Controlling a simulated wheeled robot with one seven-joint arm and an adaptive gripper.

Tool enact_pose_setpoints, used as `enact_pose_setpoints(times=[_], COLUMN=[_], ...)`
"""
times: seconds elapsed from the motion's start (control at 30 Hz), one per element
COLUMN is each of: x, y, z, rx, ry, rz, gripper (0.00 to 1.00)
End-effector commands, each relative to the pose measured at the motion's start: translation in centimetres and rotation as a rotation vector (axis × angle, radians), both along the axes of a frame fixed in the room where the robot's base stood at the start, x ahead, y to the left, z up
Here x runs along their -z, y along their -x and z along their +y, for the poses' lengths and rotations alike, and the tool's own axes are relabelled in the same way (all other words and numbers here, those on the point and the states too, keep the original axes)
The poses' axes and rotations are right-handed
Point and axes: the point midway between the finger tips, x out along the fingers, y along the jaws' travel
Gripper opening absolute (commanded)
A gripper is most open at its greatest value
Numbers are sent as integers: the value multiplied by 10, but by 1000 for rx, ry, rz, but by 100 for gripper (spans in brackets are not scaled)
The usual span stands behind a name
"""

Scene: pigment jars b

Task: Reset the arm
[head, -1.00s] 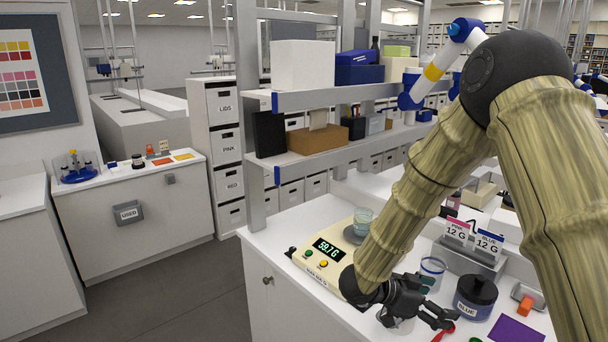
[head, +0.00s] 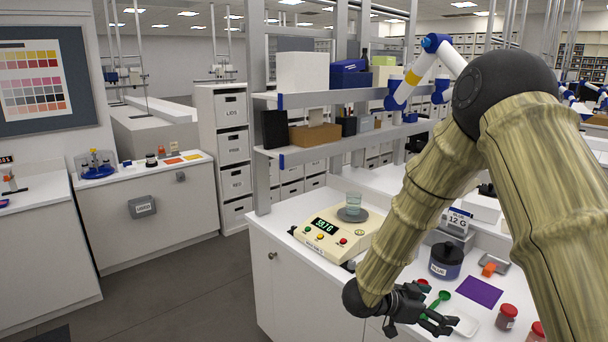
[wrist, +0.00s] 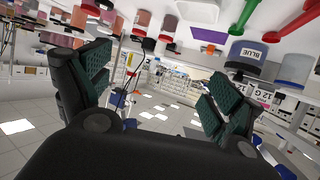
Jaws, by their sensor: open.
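My gripper (head: 430,318) is open with nothing between its fingers. It hangs at the front edge of the white bench, in front of the green spoon (head: 440,298). In the wrist view its two dark, ridged fingers (wrist: 158,92) stand wide apart, with only the room between them. The bamboo-coloured arm is bent down from the upper right and hides part of the bench.
Right of the arm are a blue-labelled jar (head: 445,264), an orange block (head: 489,269), a purple square (head: 480,291) and red jars (head: 506,317). Shelving stands behind. The floor at left is clear.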

Motion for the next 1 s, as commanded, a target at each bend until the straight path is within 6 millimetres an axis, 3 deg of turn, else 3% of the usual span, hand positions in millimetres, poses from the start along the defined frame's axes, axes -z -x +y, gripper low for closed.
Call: enact_pose_setpoints(times=[0.37,0.57,0.77,1.0], x=[89,187,286,381], y=[18,41,99,211], z=[-2,9,32,64], rx=[-236,-465,-700,-938], ry=[-33,-117,-261,-490], rz=[78,202,375,619], gripper=[92,92,92,92])
